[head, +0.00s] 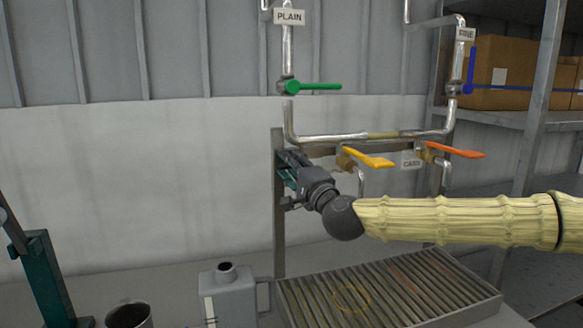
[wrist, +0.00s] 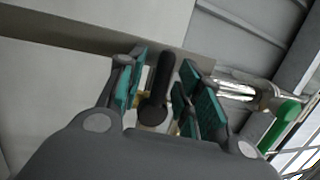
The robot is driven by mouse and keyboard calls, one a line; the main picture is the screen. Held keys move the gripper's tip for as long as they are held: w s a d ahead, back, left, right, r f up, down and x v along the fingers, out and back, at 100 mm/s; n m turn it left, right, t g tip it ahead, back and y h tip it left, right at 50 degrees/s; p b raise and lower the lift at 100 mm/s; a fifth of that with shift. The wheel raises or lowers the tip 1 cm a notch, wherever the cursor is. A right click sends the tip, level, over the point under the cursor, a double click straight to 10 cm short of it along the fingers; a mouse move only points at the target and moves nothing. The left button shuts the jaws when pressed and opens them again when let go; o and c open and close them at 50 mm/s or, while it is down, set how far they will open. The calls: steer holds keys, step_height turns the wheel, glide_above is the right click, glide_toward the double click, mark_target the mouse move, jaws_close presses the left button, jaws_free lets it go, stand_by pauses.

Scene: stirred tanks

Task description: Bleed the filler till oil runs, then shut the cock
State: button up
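My gripper (head: 290,166) is at the grey upright post, left of the lower pipework, in the head view. In the wrist view its teal-padded fingers (wrist: 164,80) stand apart, on either side of a small black lever (wrist: 159,82). A gap shows between the lever and the left pads; whether the right pads touch it I cannot tell. A bit of brass shows beside the lever. The head view hides this lever behind my gripper. Yellow (head: 368,159) and orange (head: 456,151) levers sit on brass cocks to the right. I see no running oil.
A slatted grate (head: 388,290) lies below. A grey can (head: 229,296) and a dark cup (head: 130,315) stand left. Boxes fill a shelf at right.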

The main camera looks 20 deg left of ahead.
steer(key=v, duration=1.2)
